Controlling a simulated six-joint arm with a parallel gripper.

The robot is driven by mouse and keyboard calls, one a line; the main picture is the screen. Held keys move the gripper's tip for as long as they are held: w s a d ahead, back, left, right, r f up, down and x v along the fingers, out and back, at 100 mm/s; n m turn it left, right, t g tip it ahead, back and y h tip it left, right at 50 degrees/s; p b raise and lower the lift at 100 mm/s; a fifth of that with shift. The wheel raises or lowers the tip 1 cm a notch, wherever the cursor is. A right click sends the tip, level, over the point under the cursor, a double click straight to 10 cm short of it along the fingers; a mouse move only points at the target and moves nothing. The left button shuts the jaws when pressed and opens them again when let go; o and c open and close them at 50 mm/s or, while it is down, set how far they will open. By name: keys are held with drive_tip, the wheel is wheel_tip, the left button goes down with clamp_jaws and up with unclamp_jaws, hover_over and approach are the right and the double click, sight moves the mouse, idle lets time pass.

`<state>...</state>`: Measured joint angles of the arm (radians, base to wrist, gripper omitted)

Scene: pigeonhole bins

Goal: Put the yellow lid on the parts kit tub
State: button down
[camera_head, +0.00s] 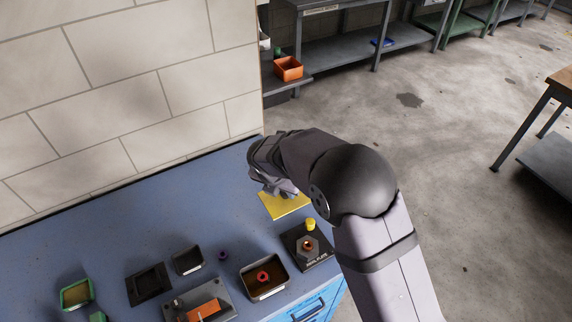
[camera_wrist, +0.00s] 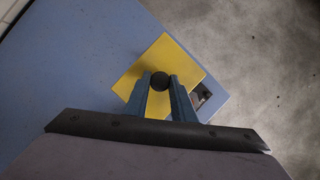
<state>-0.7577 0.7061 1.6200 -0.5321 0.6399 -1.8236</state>
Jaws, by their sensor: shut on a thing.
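The square yellow lid (camera_head: 290,207) is at the far right part of the blue bench, partly hidden under my gripper (camera_head: 276,190). In the wrist view, the lid (camera_wrist: 184,62) has a round black knob (camera_wrist: 160,81) at its middle. My gripper (camera_wrist: 161,86) is shut on that knob with a finger on each side. I cannot tell whether the lid touches the bench. An open dark rectangular tub (camera_head: 283,284) with a red ring inside stands nearer; it looks like the parts kit tub, but no label shows.
A black labelled plate (camera_head: 322,252) with a hex part and a yellow cylinder (camera_head: 310,224) sits right of the tub. A small purple piece (camera_head: 223,255), a small dark bin (camera_head: 188,262), a black tray (camera_head: 148,285) and a green bin (camera_head: 76,294) lie left. The bench's back left is clear.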

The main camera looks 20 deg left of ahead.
drive_tip(key=s+f+n+g+p, duration=0.1)
drive_tip(key=s+n+g, duration=0.3)
drive_tip(key=s+n, duration=0.5)
drive_tip(key=s+f+n+g+y, duration=0.1)
drive_tip(key=s+n+g, duration=0.4)
drive_tip(key=n, duration=2.1)
drive_tip(key=s+a+f, duration=0.1)
drive_tip(key=s, duration=0.3)
drive_tip(key=shift+n+p, duration=0.3)
drive_tip(key=shift+p, duration=0.05)
drive_tip(key=shift+w+f+b, duration=0.1)
drive_tip(key=shift+f+b, duration=2.2)
drive_tip(key=shift+f, duration=1.65)
drive_tip(key=shift+f+b, duration=0.75)
drive_tip(key=shift+f, duration=0.35)
drive_tip(key=c, duration=1.8)
unclamp_jaws()
